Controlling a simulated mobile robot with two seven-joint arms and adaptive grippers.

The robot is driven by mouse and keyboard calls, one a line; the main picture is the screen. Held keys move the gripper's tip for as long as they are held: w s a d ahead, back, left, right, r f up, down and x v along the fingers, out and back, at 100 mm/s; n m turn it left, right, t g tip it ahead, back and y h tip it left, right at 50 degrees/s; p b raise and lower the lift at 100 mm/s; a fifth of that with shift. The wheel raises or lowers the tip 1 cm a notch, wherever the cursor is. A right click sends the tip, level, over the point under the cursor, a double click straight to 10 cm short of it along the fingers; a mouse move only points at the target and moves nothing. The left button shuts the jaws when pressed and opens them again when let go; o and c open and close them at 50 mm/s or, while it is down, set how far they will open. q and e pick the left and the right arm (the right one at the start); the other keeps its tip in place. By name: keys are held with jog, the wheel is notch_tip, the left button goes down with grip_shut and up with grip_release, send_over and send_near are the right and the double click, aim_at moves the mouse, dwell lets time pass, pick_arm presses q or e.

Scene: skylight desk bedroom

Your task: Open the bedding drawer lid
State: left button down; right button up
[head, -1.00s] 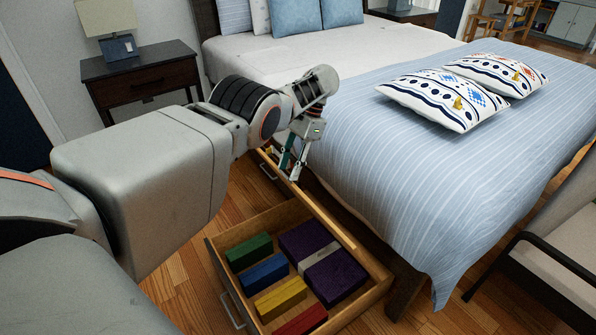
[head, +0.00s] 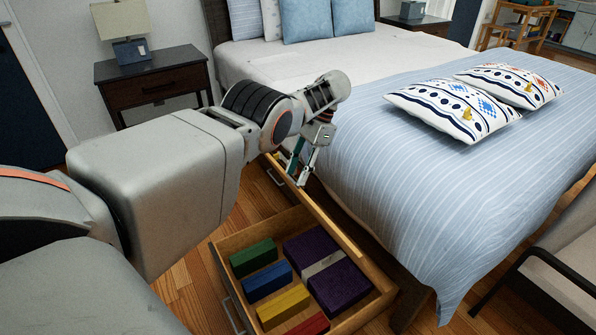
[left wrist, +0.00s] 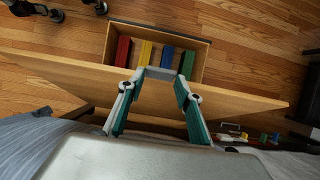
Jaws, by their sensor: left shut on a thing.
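My left gripper (head: 299,178) is at the upper edge of a long wooden board (head: 322,216), seemingly the bedding drawer lid. The board runs along the bed side of an open wooden drawer (head: 362,318). In the left wrist view the fingers of my left gripper (left wrist: 162,74) straddle the long board (left wrist: 240,100), with a short grey piece between the tips. The exact contact is too small to tell. The drawer, also in the left wrist view (left wrist: 160,27), holds green, blue, yellow and red blocks and a purple bundle with a pale band. My right gripper is not in view.
The bed (head: 410,180) with patterned pillows stands right of the board. A dark nightstand (head: 155,90) with a lamp (head: 122,30) is at the back left. An armchair (head: 560,270) is at the right. Wooden floor (head: 185,290) shows left of the drawer.

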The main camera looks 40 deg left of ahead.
pick_arm(q)
jog(key=shift+r, duration=0.15)
dwell(0.4)
jog(key=c, duration=1.4)
grip_release()
